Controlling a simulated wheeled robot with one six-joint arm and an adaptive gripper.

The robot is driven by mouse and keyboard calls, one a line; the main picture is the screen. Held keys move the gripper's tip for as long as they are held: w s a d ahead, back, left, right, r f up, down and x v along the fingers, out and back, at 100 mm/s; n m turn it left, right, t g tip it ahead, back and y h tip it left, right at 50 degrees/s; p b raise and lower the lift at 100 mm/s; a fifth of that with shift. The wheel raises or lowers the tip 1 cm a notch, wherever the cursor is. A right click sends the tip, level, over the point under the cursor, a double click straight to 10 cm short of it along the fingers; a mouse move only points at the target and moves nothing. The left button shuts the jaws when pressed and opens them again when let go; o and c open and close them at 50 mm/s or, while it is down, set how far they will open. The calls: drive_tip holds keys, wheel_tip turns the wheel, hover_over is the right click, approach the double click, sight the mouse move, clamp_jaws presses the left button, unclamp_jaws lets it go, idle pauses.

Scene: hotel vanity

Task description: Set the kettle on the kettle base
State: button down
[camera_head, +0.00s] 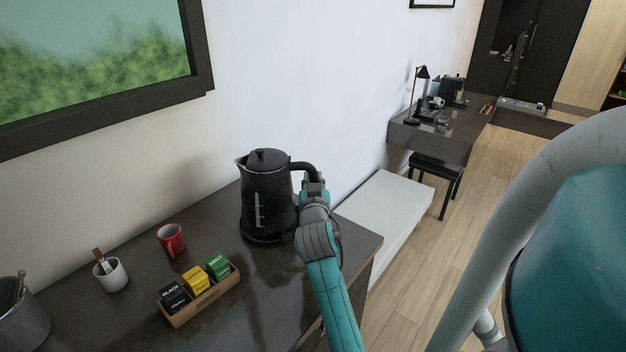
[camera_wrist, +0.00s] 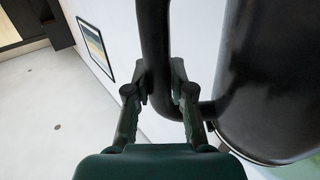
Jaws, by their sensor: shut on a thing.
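The black kettle (camera_head: 266,198) stands upright at the right part of the dark counter in the head view, its spout to the left and its handle (camera_head: 303,168) to the right. My gripper (camera_head: 314,188) is at the handle side. In the wrist view the gripper (camera_wrist: 160,85) has its fingers on both sides of the dark handle (camera_wrist: 155,40), shut on it, with the kettle body (camera_wrist: 268,80) to the right. A dark base rim (camera_head: 262,238) shows under the kettle. I cannot tell whether the kettle is fully seated on it.
On the counter (camera_head: 130,325) are a red mug (camera_head: 171,240), a white cup (camera_head: 111,273) with sticks, a wooden tea box (camera_head: 200,305) and a metal container (camera_head: 22,315). The wall is close behind. A white bench (camera_head: 385,210) stands beyond the counter's right edge.

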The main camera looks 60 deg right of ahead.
drive_tip(key=shift+f, duration=0.3)
drive_tip(key=c, duration=1.3)
unclamp_jaws()
drive_tip(key=shift+f, duration=0.2)
drive_tip(key=v, duration=1.1)
